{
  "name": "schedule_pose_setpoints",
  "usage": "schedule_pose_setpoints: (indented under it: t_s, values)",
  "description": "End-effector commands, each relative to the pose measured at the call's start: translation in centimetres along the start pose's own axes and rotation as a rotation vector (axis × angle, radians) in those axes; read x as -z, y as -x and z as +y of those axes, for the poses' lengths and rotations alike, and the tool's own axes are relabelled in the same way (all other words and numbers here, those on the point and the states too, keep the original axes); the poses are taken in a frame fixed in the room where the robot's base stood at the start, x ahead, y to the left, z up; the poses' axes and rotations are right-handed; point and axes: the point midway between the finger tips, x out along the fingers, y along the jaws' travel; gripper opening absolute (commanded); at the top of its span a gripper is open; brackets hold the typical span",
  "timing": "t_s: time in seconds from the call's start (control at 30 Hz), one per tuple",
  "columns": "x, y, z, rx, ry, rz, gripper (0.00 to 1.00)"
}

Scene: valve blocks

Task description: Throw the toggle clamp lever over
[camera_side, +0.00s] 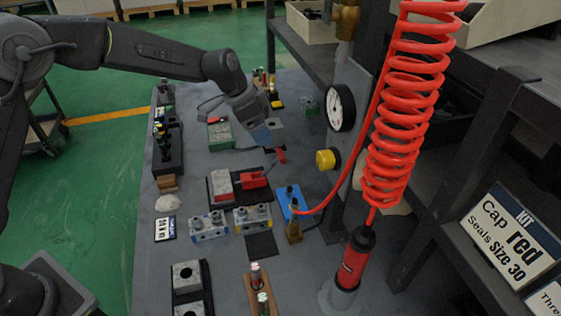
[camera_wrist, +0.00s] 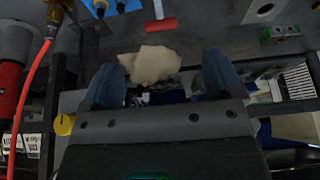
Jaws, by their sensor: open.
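The toggle clamp (camera_side: 253,179) is a red body on a dark base with a grey block, in the middle of the bench in the side view. A red grip (camera_side: 280,155) with a dark rod stands just behind it and looks like its lever; the joint between them is unclear. My gripper (camera_side: 264,137) is above the bench, behind and left of the red grip. Its two blue fingers are apart in the wrist view (camera_wrist: 163,75), with nothing held between them.
A red coiled hose (camera_side: 405,110) and a gauge (camera_side: 341,107) on a post stand to the right. A yellow knob (camera_side: 326,159) sticks out beside them. Metal blocks (camera_side: 209,225) and a blue block (camera_side: 290,202) lie in front. A beige crumpled thing (camera_wrist: 150,64) shows beyond the fingers.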

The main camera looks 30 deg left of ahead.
Motion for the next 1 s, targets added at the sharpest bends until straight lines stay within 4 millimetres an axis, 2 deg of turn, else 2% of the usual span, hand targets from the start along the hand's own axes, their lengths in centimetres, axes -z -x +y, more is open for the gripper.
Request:
schedule_pose_setpoints:
  t_s: [0.17, 0.27, 0.5, 0.7, 0.83, 1.0]
  values:
    - [0.0, -1.7, 0.0, -0.004, -0.004, -0.002, 0.86]
    - [0.0, -3.4, 0.1, -0.005, -0.003, -0.003, 0.86]
    - [-0.1, -8.4, 0.0, -0.004, -0.003, -0.005, 0.86]
    - [0.0, -11.8, 0.1, -0.003, -0.002, -0.003, 0.86]
    - [0.0, -13.2, 0.0, -0.001, -0.002, -0.002, 0.86]
    - [0.0, -13.9, 0.0, -0.001, -0.002, -0.002, 0.86]
